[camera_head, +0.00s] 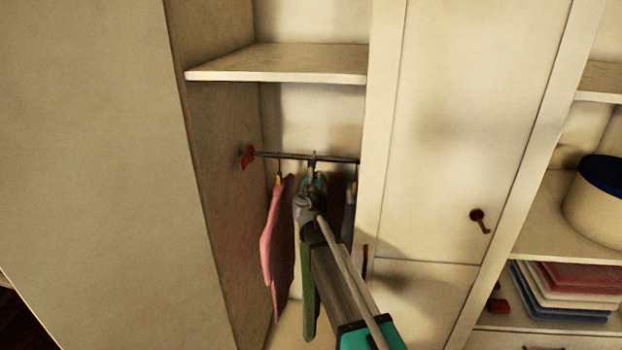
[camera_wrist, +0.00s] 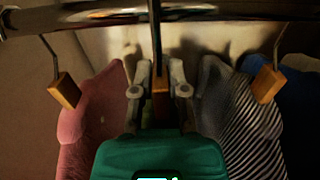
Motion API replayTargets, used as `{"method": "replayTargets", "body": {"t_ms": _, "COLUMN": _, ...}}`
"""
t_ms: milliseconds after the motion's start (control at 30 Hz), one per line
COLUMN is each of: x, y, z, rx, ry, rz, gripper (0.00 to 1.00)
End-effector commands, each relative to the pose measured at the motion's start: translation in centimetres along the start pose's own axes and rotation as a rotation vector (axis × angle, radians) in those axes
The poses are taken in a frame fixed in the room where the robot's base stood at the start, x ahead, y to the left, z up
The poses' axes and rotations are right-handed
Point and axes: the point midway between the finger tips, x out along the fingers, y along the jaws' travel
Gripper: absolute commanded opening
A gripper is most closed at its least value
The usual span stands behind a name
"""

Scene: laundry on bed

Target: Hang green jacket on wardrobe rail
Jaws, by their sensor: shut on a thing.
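The green jacket (camera_head: 308,292) hangs below my gripper (camera_head: 312,180) inside the wardrobe, partly hidden by my arm. My gripper (camera_wrist: 160,88) is shut on the jacket's hanger (camera_wrist: 159,100), just under the wardrobe rail (camera_head: 285,155). In the wrist view, the hanger's dark upright hook (camera_wrist: 155,38) crosses the rail (camera_wrist: 215,13) at the top. I cannot tell whether the hook rests on the rail.
A pink garment (camera_head: 272,230) hangs close on the left. A striped garment (camera_wrist: 250,135) and a blue one (camera_wrist: 300,95) hang on the right. A shelf (camera_head: 280,66) is above the rail. A wardrobe door panel (camera_head: 470,130) stands to the right.

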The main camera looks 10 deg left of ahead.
Motion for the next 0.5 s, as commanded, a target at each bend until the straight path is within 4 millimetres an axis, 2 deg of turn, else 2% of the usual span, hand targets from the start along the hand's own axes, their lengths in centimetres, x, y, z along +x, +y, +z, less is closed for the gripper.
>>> {"method": "replayTargets", "body": {"t_ms": 500, "x": 2.8, "y": 0.0, "z": 0.0, "rx": -0.001, "ry": 0.0, "rz": 0.0, "gripper": 0.0}}
